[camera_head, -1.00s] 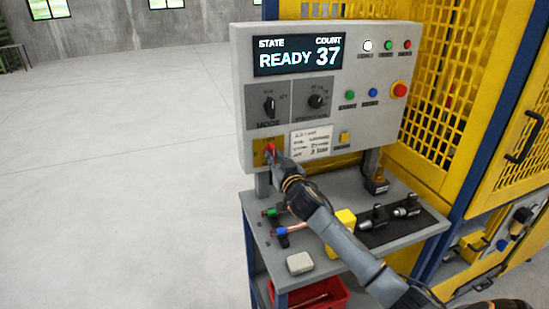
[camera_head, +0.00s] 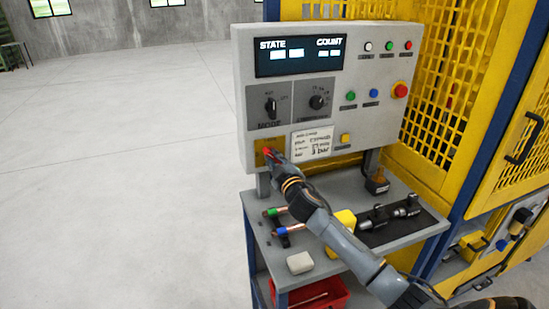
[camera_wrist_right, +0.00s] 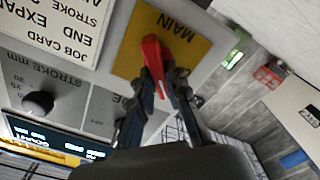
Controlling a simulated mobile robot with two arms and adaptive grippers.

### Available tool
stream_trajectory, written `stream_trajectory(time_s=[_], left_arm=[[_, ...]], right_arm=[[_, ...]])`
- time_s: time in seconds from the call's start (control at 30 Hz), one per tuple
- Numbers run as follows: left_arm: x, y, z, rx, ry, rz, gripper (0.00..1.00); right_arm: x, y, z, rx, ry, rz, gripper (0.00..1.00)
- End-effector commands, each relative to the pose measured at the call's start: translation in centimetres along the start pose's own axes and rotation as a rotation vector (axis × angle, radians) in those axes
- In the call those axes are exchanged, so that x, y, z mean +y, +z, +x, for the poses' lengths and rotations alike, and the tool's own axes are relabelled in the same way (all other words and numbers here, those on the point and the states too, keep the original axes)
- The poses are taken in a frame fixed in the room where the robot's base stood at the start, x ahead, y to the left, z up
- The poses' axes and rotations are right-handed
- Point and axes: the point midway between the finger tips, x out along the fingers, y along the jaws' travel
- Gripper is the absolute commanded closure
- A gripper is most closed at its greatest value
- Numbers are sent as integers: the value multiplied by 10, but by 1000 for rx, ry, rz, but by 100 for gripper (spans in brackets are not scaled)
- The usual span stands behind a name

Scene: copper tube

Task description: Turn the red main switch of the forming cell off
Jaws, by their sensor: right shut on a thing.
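The red main switch (camera_head: 267,153) sits on a yellow plate (camera_head: 259,160) at the lower left of the grey control panel (camera_head: 375,115). In the right wrist view its red handle (camera_wrist_right: 152,52) stands out from the yellow plate marked MAIN (camera_wrist_right: 190,50). My right gripper (camera_head: 273,157) is at the switch; in the wrist view its fingers (camera_wrist_right: 161,88) are shut on the handle from both sides. The display (camera_head: 300,54) shows STATE and COUNT with short pale blocks below them. My left gripper is not in view.
Below the panel, a grey shelf (camera_head: 265,243) holds copper tubes with green and blue ends, a white block (camera_head: 300,263), a yellow block and black tooling. A red bin (camera_head: 325,294) is underneath. A yellow mesh cage (camera_head: 455,90) stands right. Floor at left is clear.

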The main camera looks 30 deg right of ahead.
Motion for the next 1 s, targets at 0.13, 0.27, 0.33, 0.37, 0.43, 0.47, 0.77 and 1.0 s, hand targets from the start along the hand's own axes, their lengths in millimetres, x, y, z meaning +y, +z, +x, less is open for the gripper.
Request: stream_trajectory(time_s=[0.13,0.27,0.33,0.37,0.43,0.47,0.77,1.0], left_arm=[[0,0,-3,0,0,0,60],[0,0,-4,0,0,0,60],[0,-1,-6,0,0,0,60],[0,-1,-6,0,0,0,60],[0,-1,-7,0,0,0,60],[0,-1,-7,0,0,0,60],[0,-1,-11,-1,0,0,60],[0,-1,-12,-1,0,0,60]], right_arm=[[-1,-1,0,1,-1,-139,100],[-2,0,0,0,-1,-263,100],[-2,0,0,0,-1,-328,100],[-2,0,0,0,-1,-358,100],[-2,0,0,0,0,-419,100],[-2,0,0,0,0,-446,100],[-4,1,0,0,0,-661,100],[-5,2,0,0,0,-760,100]])
